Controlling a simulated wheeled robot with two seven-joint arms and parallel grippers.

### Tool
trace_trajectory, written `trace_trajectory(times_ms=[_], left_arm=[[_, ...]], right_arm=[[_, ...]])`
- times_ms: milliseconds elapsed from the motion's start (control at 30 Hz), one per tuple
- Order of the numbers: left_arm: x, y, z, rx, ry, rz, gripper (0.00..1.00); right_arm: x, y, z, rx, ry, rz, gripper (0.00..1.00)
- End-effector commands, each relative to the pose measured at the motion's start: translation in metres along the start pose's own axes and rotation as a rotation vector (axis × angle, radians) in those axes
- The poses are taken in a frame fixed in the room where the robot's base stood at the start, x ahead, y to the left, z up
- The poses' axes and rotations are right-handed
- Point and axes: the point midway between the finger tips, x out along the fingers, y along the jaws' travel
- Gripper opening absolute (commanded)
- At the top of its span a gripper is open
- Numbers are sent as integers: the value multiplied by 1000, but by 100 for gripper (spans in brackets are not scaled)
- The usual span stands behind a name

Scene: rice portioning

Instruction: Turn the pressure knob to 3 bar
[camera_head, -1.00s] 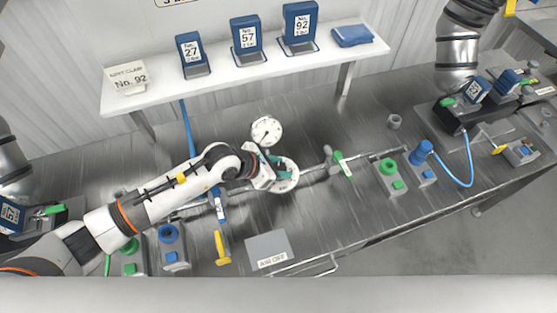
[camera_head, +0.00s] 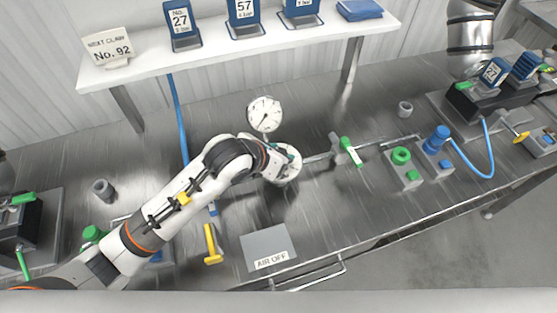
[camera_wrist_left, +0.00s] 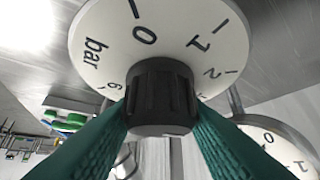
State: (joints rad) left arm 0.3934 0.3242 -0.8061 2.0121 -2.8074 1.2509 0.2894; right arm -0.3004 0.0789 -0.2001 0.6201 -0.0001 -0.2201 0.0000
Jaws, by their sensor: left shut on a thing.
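The pressure knob (camera_wrist_left: 160,95) is black and ribbed. It sits at the centre of a white dial plate (camera_wrist_left: 105,30) marked bar, with 0, 1, 2 and 6 readable in the left wrist view. My left gripper (camera_wrist_left: 160,112) is shut on the knob, one teal finger on each side. No pointer mark on the knob is visible, so I cannot tell its setting. In the head view the dial plate (camera_head: 291,172) is partly covered by my left gripper (camera_head: 282,157). A white gauge (camera_head: 264,113) stands behind it; its needle reading is too small to tell. My right gripper is out of view.
A pipe with a green-handled valve (camera_head: 350,151) runs right from the dial. A yellow-handled lever (camera_head: 212,245) and an AIR OFF plate (camera_head: 268,243) lie in front. Green (camera_head: 401,156) and blue (camera_head: 437,138) knobbed blocks stand right. A white shelf (camera_head: 210,52) spans the back.

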Motion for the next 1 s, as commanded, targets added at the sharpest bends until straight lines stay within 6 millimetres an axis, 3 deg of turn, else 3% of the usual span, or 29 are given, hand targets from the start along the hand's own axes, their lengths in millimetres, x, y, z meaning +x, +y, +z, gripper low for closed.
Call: trace_trajectory(times_ms=[133, 567, 600, 700, 1000], left_arm=[[0, 0, 0, -7, 2, -8, 16], [-1, -1, -2, -8, 2, -10, 16], [-1, -1, -2, -8, 2, -10, 45], [-1, 0, -1, -8, 1, -10, 60], [-2, 0, 0, -8, 0, -9, 60]], right_arm=[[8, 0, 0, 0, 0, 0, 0], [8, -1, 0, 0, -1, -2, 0], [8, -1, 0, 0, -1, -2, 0], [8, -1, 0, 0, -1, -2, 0], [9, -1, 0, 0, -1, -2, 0]])
